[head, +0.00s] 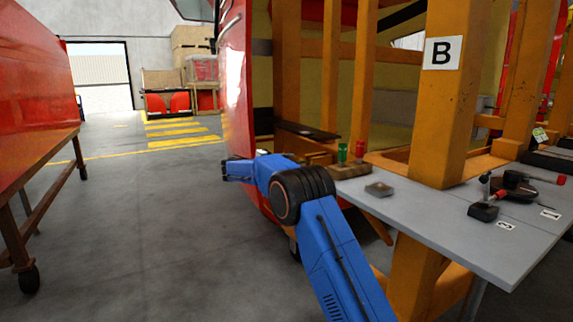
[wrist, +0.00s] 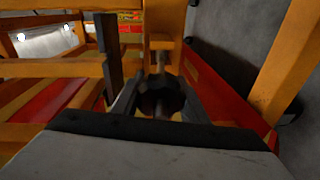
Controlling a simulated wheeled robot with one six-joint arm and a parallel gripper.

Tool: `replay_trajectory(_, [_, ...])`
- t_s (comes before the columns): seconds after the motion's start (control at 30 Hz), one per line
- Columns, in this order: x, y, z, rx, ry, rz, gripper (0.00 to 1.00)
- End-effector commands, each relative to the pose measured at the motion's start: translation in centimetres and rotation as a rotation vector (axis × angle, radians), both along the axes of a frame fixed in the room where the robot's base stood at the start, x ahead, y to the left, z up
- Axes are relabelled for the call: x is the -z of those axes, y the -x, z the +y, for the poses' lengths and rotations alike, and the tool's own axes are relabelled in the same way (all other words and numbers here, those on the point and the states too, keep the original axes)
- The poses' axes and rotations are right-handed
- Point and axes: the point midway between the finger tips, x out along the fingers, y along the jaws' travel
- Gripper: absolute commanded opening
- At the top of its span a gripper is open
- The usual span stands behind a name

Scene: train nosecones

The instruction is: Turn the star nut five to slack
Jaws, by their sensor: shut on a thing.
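A dark star nut (wrist: 160,98) with a lobed rim sits in the middle of the wrist view. A rod or bolt (wrist: 159,62) shows just beyond it, against an orange frame post. My gripper (wrist: 158,108) is shut on the nut, with one finger on each side of it. In the head view my blue arm reaches left past the grey shelf, and my gripper (head: 238,171) is at the edge of the red nosecone panel (head: 236,90). The nut cannot be made out there. Any mark for its turning is not visible.
A grey shelf (head: 440,215) at right holds black clamps with red handles (head: 484,212). A green and a red cylinder (head: 342,152) stand on a wooden block. An orange post marked B (head: 441,90) rises beside them. The floor at left is open up to a red bench (head: 40,150).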

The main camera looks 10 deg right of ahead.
Motion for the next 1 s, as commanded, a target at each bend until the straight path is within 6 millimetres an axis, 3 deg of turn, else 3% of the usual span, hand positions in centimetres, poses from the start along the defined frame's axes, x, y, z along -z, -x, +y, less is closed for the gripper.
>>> replay_trajectory(0.3, [0.1,-0.03,0.15,-0.011,0.031,0.095,0.17])
replay_trajectory(0.8, [0.13,-0.03,0.18,-0.012,0.036,0.109,0.17])
replay_trajectory(0.83, [0.14,-0.03,0.18,-0.012,0.036,0.109,0.47])
replay_trajectory(0.87, [0.14,-0.03,0.18,-0.012,0.036,0.109,0.54])
replay_trajectory(0.9, [0.13,-0.02,0.16,-0.012,0.036,0.109,0.58])
replay_trajectory(1.0, [0.13,-0.02,0.12,-0.012,0.035,0.108,0.58])
